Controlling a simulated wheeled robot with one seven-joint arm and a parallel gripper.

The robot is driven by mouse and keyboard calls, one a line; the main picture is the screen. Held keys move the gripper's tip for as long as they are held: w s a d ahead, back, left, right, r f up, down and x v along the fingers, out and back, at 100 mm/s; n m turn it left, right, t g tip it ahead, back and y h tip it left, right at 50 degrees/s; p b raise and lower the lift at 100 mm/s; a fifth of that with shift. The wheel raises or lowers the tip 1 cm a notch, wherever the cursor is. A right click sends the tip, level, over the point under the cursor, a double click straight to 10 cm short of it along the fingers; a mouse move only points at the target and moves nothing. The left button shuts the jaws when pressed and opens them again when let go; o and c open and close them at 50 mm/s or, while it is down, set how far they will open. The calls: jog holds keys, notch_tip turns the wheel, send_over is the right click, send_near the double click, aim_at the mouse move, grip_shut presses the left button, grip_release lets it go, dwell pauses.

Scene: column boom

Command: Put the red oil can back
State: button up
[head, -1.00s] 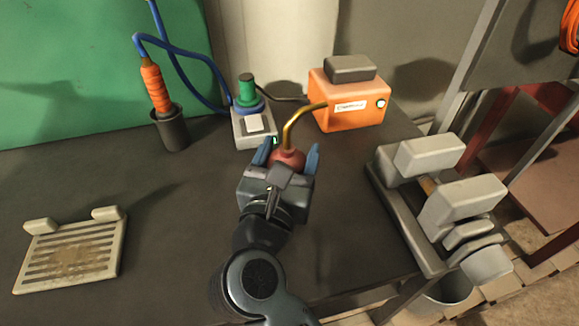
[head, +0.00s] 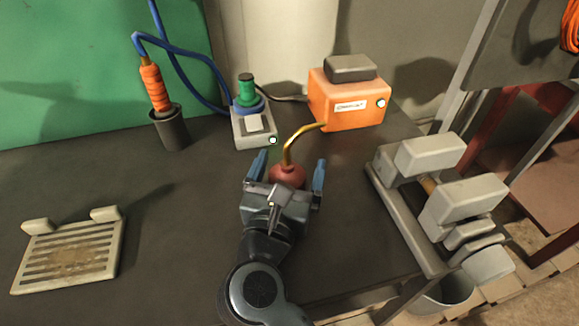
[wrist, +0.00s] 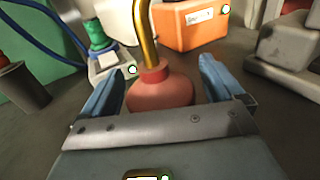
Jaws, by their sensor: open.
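The red oil can (head: 287,174) has a rounded red body and a bent brass spout. It stands upright on the dark bench, in front of the orange box. My gripper (head: 290,168) is open, with one blue finger on each side of the can. In the wrist view the can (wrist: 160,90) sits between the open fingers, with gaps visible on both sides. The lower part of its body is hidden behind my gripper.
An orange box (head: 345,108) stands behind the can, and a grey unit with a green knob (head: 247,90) at back left. An orange-handled tool in a dark cup (head: 170,130) and a slotted plate (head: 70,255) are left. A grey machine (head: 430,190) stands right.

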jog(key=shift+s+r, duration=0.15)
jog(key=s, duration=0.4)
jog(key=s+a, duration=0.1)
jog(key=s, duration=0.2)
jog(key=s+a+b, duration=0.1)
jog(key=s, duration=0.3)
jog(key=shift+s+a, duration=0.15)
jog(key=shift+s, duration=0.15)
